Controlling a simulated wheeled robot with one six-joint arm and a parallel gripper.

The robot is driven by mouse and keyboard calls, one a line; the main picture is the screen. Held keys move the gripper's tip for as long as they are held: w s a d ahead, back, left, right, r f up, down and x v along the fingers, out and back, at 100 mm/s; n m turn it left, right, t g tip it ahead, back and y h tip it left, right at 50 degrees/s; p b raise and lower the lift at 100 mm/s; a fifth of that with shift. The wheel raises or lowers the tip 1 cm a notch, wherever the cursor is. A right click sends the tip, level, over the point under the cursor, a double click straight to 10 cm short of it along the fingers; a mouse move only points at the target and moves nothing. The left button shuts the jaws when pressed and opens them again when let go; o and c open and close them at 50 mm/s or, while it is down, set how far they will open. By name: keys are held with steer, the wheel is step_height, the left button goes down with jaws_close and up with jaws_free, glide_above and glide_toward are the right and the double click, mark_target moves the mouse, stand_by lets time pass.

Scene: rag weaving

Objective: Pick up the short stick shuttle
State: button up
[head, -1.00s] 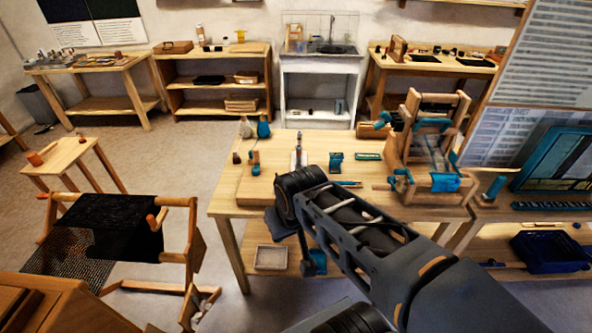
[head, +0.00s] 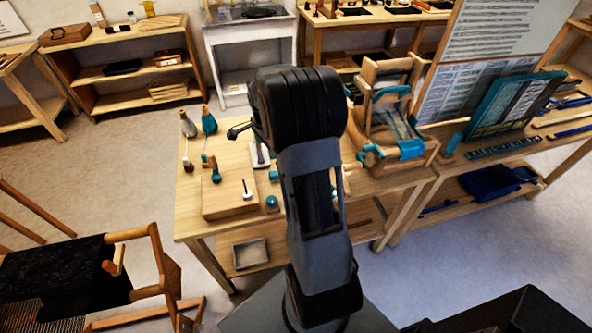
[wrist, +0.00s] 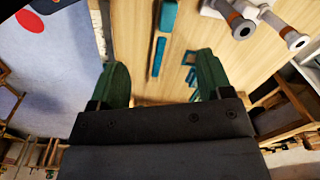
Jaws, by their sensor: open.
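My gripper (wrist: 162,88) is open in the wrist view, its two green fingers wide apart with nothing between them but the wooden tabletop. A slim teal bar (wrist: 158,57) lies on the tabletop ahead of the fingers, left of centre; it may be the short stick shuttle, but I cannot be sure. A wider teal piece (wrist: 168,15) lies beyond it, and smaller teal pieces (wrist: 190,75) lie near the right finger. In the head view my arm covers the middle of the worktable (head: 205,235), and the shuttle and fingertips cannot be made out.
A wooden loom (head: 385,110) stands at the table's right. Grey cylindrical parts (wrist: 240,22) stand at upper right in the wrist view. A black-cloth frame (head: 65,280) stands lower left.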

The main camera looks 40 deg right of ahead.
steer(key=d+f+m, duration=0.1)
steer(key=f, duration=0.3)
steer(key=d+f+m+p, duration=0.1)
steer(key=d+f, duration=0.1)
steer(key=f, duration=0.2)
steer(key=w+d+f+m, duration=0.1)
steer(key=d+f+m, duration=0.1)
steer(key=f, duration=0.2)
steer(key=shift+g, duration=0.3)
steer(key=shift+f+p, duration=1.05)
steer(key=shift+f, duration=1.95)
steer(key=c, duration=1)
